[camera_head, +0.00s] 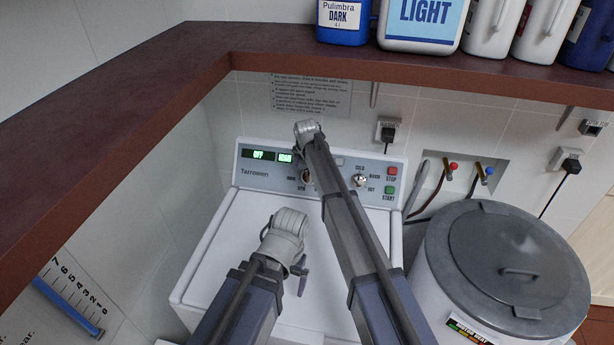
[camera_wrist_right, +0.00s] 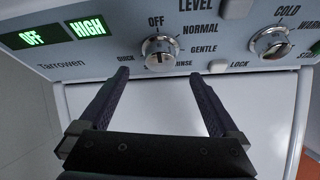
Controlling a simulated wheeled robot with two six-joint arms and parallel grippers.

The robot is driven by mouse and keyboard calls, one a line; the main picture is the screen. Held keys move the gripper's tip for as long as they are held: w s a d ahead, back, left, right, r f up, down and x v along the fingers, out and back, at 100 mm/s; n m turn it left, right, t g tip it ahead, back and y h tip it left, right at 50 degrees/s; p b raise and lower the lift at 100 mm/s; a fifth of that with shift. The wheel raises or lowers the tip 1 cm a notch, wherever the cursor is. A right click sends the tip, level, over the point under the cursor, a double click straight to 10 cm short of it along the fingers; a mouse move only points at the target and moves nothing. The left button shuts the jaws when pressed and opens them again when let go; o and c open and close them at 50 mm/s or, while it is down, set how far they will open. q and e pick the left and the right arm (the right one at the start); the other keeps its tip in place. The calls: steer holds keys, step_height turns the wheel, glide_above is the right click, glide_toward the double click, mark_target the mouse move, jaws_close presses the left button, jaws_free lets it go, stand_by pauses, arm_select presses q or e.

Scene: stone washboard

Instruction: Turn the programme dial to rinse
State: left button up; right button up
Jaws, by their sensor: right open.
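The programme dial (camera_wrist_right: 160,52) is a silver knob on the washer's grey-blue panel, ringed by the words OFF, NORMAL, GENTLE, RINSE and QUICK. Its exact pointer direction is hard to tell. In the head view the dial (camera_head: 307,176) is partly hidden by my right arm. My right gripper (camera_wrist_right: 169,73) is open and empty, its two dark fingers spread just below and to either side of the dial, with no clear contact. The green display (camera_wrist_right: 60,33) reads OFF and HIGH. My left gripper (camera_head: 302,279) hangs over the white lid, mostly behind its wrist.
A temperature dial (camera_wrist_right: 272,43) and a LOCK button (camera_wrist_right: 217,66) sit right of the programme dial. Red STOP (camera_head: 392,171) and green START (camera_head: 389,190) buttons are at the panel's right end. A brown shelf (camera_head: 480,75) runs above.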

mark_target(309, 176)
arm_select(q)
step_height(309, 176, down, 7)
steer(key=b, duration=0.6)
arm_select(e)
steer(key=x, duration=0.7)
steer(key=shift+w+f, duration=0.1)
steer(key=shift+f, duration=0.15)
arm_select(q)
steer(key=shift+r, duration=0.1)
arm_select(e)
steer(key=shift+c, duration=0.4)
steer(key=c, duration=1.3)
steer(key=shift+d, duration=0.1)
